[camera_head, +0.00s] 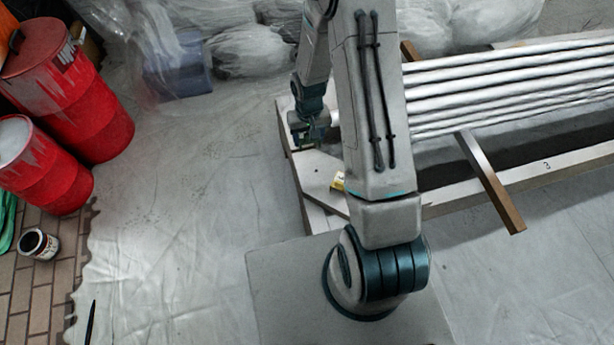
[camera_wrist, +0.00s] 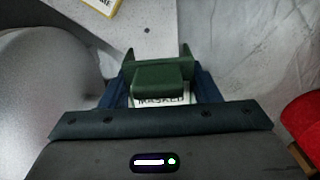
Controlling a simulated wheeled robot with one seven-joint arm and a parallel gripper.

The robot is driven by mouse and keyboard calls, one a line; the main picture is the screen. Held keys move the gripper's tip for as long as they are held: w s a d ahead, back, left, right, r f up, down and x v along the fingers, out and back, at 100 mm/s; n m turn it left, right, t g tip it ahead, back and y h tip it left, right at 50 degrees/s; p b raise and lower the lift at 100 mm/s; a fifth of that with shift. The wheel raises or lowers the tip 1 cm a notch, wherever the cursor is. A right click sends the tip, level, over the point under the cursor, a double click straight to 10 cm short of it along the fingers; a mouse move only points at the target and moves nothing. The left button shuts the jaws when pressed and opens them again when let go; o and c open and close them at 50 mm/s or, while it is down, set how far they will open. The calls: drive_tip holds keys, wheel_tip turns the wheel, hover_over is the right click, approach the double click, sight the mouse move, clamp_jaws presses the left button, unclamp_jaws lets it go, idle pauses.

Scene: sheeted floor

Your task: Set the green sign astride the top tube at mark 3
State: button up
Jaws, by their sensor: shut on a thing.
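My gripper (camera_head: 303,139) is at the far left end of the rack, over its pale end board. In the wrist view its blue fingers (camera_wrist: 160,92) are shut on the green sign (camera_wrist: 160,72), a dark green saddle-like piece with a white lettered label below it. In the head view only a small bit of green shows at the gripper. Several pale tubes (camera_head: 520,75) lie side by side at the right, their left ends hidden behind my arm. A "3" mark (camera_head: 546,165) is on the rack's near pale rail; other marks are hidden or unreadable.
A brown-edged crossbar (camera_head: 490,182) sticks out toward the near side. A yellow-and-white box (camera_head: 338,181) lies on the end board. Red drums (camera_head: 75,95) and an open can (camera_head: 38,244) stand at the left. Wrapped bundles lie behind. The sheeted floor at left centre is clear.

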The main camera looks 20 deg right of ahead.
drive_tip(key=b, duration=1.3)
hover_over(307, 170)
wheel_tip(307, 170, down, 8)
wheel_tip(307, 170, down, 10)
drive_tip(key=b, duration=0.4)
drive_tip(key=shift+r, duration=0.15)
drive_tip(key=o, duration=1)
drive_tip(key=shift+o, duration=0.2)
